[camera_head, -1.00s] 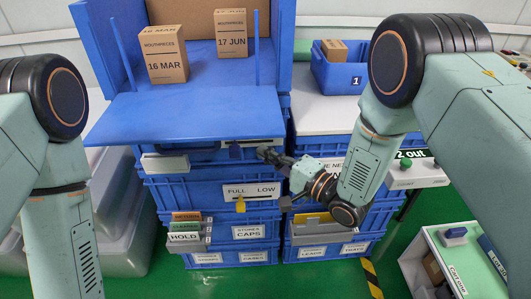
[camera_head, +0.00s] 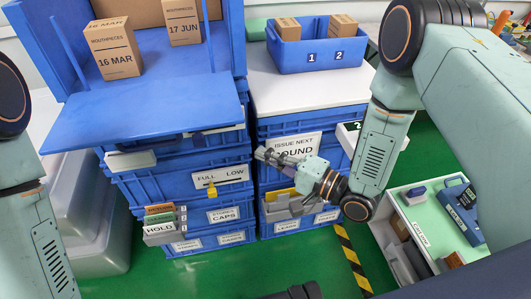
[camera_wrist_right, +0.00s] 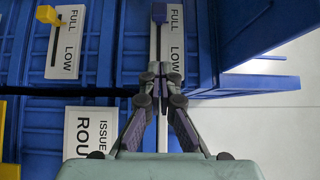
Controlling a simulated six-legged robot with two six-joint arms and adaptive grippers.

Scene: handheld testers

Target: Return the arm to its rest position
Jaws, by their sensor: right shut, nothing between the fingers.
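My right arm (camera_head: 385,150) reaches down from the upper right in the head view, its forearm bent towards the crate stacks. My right gripper (camera_head: 262,154) points left in front of the label that reads ISSUE NEXT ROUND. Its fingers are shut and empty. In the right wrist view the closed fingertips (camera_wrist_right: 155,76) appear over the lower end of a FULL/LOW label (camera_wrist_right: 171,40); I cannot tell whether they touch anything. My left arm (camera_head: 40,235) hangs at the left edge of the head view, and its gripper is not visible.
Blue crate stacks (camera_head: 150,190) stand close ahead, with a blue shelf (camera_head: 145,118) jutting out. A yellow slider (camera_head: 211,190) sits on a FULL/LOW gauge. A blue bin (camera_head: 318,62) holds two boxes. A white open cabinet (camera_head: 415,235) stands lower right.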

